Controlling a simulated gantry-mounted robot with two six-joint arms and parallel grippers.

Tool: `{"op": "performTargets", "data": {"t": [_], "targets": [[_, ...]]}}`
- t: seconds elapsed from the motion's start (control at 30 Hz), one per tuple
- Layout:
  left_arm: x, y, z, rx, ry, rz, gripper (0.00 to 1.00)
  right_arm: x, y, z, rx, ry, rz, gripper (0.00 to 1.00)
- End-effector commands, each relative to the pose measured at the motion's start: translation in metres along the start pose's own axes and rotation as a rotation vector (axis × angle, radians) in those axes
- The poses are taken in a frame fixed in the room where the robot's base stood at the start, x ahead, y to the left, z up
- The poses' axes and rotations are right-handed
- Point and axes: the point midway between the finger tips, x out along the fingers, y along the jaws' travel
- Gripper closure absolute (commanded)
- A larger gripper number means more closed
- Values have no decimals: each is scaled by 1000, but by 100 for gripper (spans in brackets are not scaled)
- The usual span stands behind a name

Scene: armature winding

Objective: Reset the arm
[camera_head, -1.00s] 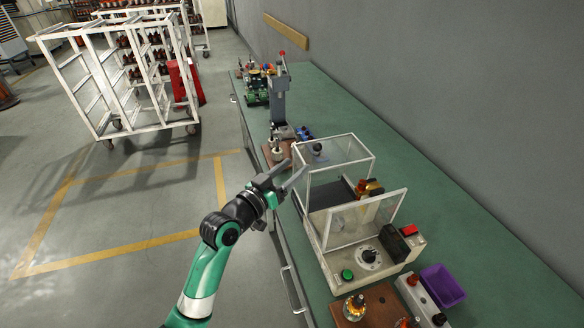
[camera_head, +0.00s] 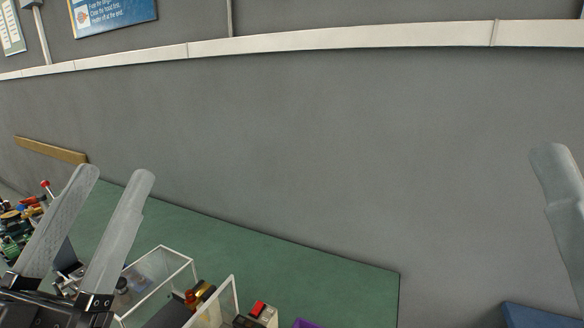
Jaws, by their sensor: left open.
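My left gripper (camera_head: 112,177) is large at the lower left, close to the camera. Its two grey fingers point up and stand apart, with nothing between them. At the right edge a single grey finger of my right gripper (camera_head: 560,195) shows. Its other finger is outside the view, so I cannot tell whether it is open or shut. The rest of both arms is mostly out of view.
The green bench (camera_head: 320,284) runs along the grey wall (camera_head: 330,150). A machine with a clear cover (camera_head: 172,262) stands at the bottom. Part of a purple bin (camera_head: 305,323) shows beside it. A blue object (camera_head: 540,316) is at the lower right.

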Motion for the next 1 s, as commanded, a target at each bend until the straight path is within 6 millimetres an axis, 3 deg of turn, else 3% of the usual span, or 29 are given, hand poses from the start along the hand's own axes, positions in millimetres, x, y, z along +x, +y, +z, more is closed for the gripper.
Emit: {"op": "performTargets", "data": {"t": [0.03, 0.1, 0.13, 0.2, 0.47, 0.8, 1.0], "targets": [[-4, 6, -34, 9, 72, -5, 36, 0, 0, 0, 0, 0, 0, 50], [-19, 0, -72, 35, 151, -48, 36, 0, 0, 0, 0, 0, 0, 50], [-23, -8, -77, 33, 144, -83, 36, 3, 0, -2, 0, -1, 0, 50], [8, -8, -104, 32, 133, -74, 36, 34, 0, -31, 0, -2, 0, 50], [72, -11, -179, 32, 131, -73, 36, 107, 0, -99, 0, 0, 0, 50], [179, -16, -306, 32, 129, -73, 36, 230, 1, -212, 0, 0, 0, 50], [219, -18, -354, 32, 129, -73, 36, 275, 1, -254, 0, 0, 0, 50]]}}
